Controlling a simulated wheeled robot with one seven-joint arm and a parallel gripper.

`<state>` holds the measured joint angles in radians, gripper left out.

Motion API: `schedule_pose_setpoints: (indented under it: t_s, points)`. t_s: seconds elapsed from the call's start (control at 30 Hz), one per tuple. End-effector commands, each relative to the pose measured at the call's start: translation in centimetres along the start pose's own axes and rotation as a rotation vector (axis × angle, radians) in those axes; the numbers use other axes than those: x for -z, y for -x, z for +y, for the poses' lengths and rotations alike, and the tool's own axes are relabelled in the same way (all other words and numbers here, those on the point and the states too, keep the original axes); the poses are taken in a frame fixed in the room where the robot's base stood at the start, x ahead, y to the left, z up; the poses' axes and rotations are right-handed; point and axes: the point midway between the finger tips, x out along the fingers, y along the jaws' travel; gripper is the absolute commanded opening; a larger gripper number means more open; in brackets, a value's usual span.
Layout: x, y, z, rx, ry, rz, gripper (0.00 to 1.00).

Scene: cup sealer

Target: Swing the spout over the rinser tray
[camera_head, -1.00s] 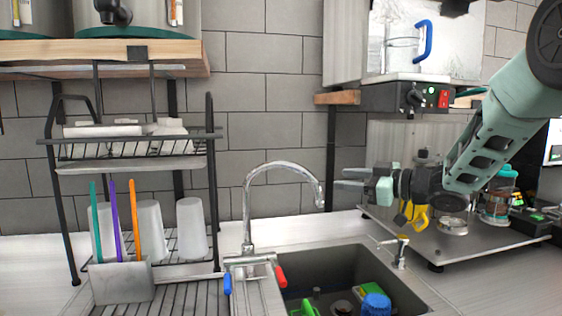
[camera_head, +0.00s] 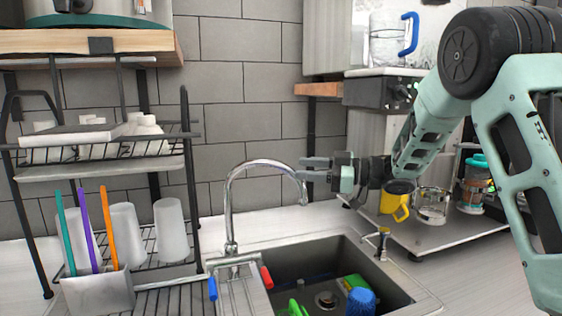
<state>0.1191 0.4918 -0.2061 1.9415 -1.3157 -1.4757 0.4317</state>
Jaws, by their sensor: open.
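The chrome spout (camera_head: 264,166) rises from the faucet base (camera_head: 232,262) behind the sink and arches to the right, its outlet pointing down over the sink's left part. The slatted grey rinser tray (camera_head: 243,297) appears to lie just left of the sink basin, below the faucet base. The faucet has a blue handle (camera_head: 213,288) and a red handle (camera_head: 267,277). My gripper (camera_head: 317,169) is open, its fingers pointing left. The fingertips are close to the spout's downturned end; I cannot tell whether they touch it. Nothing shows between the fingers.
The sink (camera_head: 330,262) holds a blue cup (camera_head: 361,301) and green items. A dish rack (camera_head: 190,170) with cups stands left. A yellow mug (camera_head: 396,197) and a jar (camera_head: 476,184) stand on the metal counter at right. A small tap (camera_head: 382,242) stands at the sink's right edge.

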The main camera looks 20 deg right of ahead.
Motion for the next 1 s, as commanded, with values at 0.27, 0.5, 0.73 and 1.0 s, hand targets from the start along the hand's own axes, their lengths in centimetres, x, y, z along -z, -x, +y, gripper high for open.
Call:
schedule_pose_setpoints:
  t_s: [0.27, 0.5, 0.73, 1.0]
  points:
    - [0.2, -5.1, 0.0, 0.002, -0.001, 0.000, 0.42]
    - [0.0, -6.9, 0.0, 0.000, -0.001, 0.000, 0.42]
    - [0.0, -7.0, 0.0, -0.001, 0.000, 0.000, 0.42]
    - [0.0, -7.0, 0.0, -0.001, 0.000, 0.000, 0.00]
